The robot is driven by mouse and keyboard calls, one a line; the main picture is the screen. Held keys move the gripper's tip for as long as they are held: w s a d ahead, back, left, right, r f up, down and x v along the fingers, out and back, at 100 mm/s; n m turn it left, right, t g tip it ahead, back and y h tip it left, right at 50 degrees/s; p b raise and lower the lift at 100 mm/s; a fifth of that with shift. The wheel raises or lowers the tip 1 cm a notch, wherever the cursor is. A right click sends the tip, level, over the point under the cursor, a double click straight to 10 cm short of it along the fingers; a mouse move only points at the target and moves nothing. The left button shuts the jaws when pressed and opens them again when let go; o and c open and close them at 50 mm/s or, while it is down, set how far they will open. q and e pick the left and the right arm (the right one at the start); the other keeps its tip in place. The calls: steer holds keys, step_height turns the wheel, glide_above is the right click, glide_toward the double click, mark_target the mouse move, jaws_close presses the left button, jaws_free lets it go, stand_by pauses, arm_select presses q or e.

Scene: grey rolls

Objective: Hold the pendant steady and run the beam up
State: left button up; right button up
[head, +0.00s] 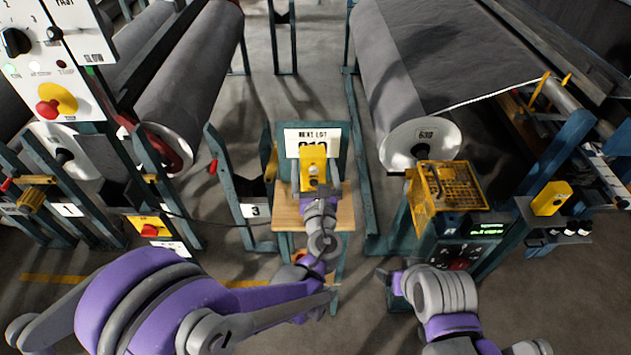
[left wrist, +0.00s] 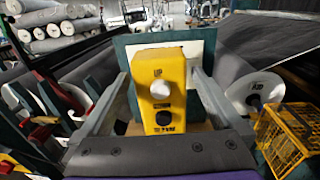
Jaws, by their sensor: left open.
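The yellow pendant (head: 313,165) stands upright at a small wooden shelf in the middle of the head view. A large grey roll (head: 405,70) lies in a frame behind, with a white end disc.
A white card (head: 312,138) stands behind the pendant, partly hidden by it. The wooden shelf (head: 288,218) is otherwise bare. A yellow wire basket (head: 447,187) sits over a control box at right. A panel with a red stop button (head: 47,109) is at upper left.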

mark_target(312, 151)
arm_select(q)
steer(key=w, duration=0.6)
steer(key=shift+w+a, duration=0.1)
steer(key=shift+a, duration=0.15)
jaws_close()
stand_by(0.5)
